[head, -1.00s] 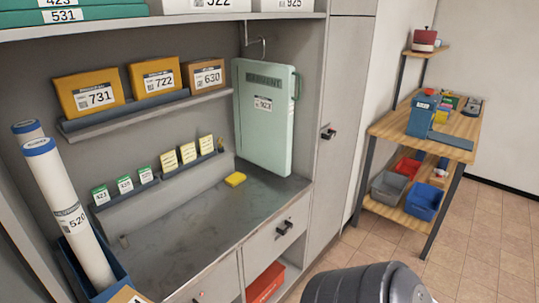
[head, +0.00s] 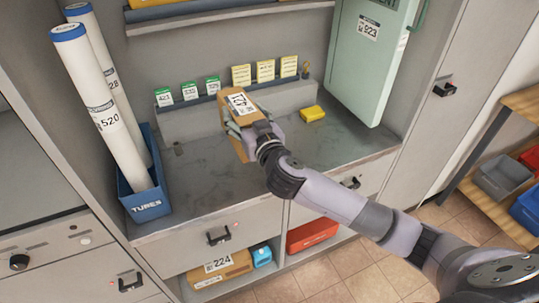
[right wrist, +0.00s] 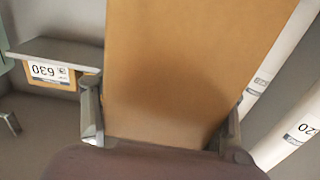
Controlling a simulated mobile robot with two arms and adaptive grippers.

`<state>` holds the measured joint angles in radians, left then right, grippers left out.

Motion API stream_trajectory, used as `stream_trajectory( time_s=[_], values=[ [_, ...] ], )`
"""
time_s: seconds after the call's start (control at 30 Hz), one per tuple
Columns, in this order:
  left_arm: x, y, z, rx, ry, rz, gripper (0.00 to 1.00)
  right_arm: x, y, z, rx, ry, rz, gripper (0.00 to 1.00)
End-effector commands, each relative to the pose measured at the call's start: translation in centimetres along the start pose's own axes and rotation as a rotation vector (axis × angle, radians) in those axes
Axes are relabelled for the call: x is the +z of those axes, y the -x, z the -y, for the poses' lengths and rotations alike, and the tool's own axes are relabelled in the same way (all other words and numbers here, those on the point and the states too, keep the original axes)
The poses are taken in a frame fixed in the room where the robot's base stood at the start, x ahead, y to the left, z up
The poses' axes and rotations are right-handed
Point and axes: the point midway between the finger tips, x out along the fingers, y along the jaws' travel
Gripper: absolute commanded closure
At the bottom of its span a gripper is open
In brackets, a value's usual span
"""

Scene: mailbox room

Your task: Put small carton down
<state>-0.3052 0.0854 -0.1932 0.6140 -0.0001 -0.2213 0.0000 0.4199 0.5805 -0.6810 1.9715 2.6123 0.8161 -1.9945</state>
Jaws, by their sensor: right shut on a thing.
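The small brown carton (head: 240,99) with a white number label is held over the grey counter (head: 215,190), left of centre in the head view. My right gripper (head: 246,127) is shut on it, with its fingers on either side. In the right wrist view the carton (right wrist: 200,60) fills the middle between the fingers of my right gripper (right wrist: 160,120). The carton seems to be above the counter surface; I cannot tell whether its lower edge touches it. My left gripper is not in view.
Tubes stand in a blue holder (head: 146,201) at the counter's left. A small yellow block (head: 312,114) lies behind right, below a rack of small cards (head: 240,76). A green case (head: 365,60) hangs at the right. Bare counter lies left and right of the carton.

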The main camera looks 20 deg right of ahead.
Motion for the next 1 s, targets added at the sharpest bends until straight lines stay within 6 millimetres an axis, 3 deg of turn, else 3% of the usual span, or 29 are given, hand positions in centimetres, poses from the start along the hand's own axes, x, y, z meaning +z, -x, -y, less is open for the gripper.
stream_trajectory(
  time_s=[0.1,0.2,0.33,0.8,1.0],
  values=[
    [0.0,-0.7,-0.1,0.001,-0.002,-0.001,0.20,-1.9,-2.5,-1.1,0.018,0.002,-0.009,0.77],
    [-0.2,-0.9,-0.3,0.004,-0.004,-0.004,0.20,-2.8,-3.6,-1.6,0.027,0.000,-0.007,0.77],
    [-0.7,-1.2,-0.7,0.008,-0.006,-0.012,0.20,-2.3,-4.1,-1.9,0.033,-0.002,-0.002,0.77],
    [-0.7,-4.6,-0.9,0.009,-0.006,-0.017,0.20,9.7,-4.0,-1.8,0.034,-0.005,0.001,0.77],
    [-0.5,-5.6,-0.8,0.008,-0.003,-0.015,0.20,12.2,-4.1,-1.8,0.033,-0.003,-0.004,0.77]
  ],
)
